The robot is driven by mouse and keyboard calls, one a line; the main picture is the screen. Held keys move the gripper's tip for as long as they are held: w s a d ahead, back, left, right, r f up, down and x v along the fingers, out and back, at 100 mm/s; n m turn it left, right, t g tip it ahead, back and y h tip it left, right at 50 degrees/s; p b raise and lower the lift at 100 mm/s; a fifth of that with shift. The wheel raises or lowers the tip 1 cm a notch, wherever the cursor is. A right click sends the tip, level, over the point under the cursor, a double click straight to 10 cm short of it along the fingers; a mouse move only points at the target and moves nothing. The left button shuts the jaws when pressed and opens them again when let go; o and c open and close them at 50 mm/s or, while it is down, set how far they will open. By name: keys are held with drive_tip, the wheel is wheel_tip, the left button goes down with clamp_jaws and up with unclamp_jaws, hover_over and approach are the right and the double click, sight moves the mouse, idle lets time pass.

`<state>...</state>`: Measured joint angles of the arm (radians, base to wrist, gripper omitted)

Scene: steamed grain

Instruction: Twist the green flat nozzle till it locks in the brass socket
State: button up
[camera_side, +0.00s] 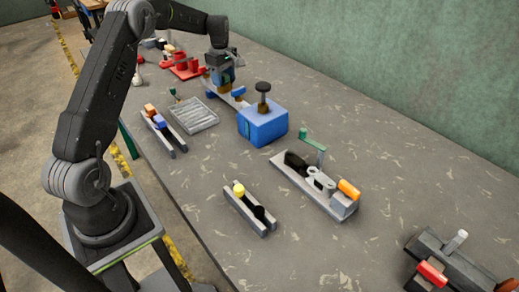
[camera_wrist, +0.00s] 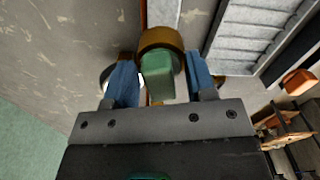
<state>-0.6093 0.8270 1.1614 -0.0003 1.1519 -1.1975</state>
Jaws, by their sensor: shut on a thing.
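The green flat nozzle (camera_wrist: 158,82) is between the two blue fingers of my gripper (camera_wrist: 160,76) in the wrist view, and the gripper is shut on it. The brass socket (camera_wrist: 160,38) is a round ring just beyond the nozzle, and the nozzle overlaps its near edge. I cannot tell how deep the nozzle sits or whether it is turned in the socket. In the side view my gripper (camera_side: 222,80) points down at the far part of the bench, and the nozzle is too small or hidden to make out there.
A grey ribbed tray (camera_side: 194,116) lies close by; it also shows in the wrist view (camera_wrist: 262,35). A blue box (camera_side: 262,127) with a dark knob stands nearer the camera. A rack (camera_side: 166,133), red parts (camera_side: 184,67) and a crank fixture (camera_side: 318,185) stand around.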

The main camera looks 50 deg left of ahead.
drive_tip(key=m, duration=0.3)
drive_tip(key=shift+m, duration=0.3)
drive_tip(key=m, duration=0.3)
drive_tip(key=shift+w+r+m, duration=0.1)
drive_tip(key=shift+m, duration=0.2)
idle(0.3)
drive_tip(key=m, duration=0.3)
drive_tip(key=shift+m, duration=0.3)
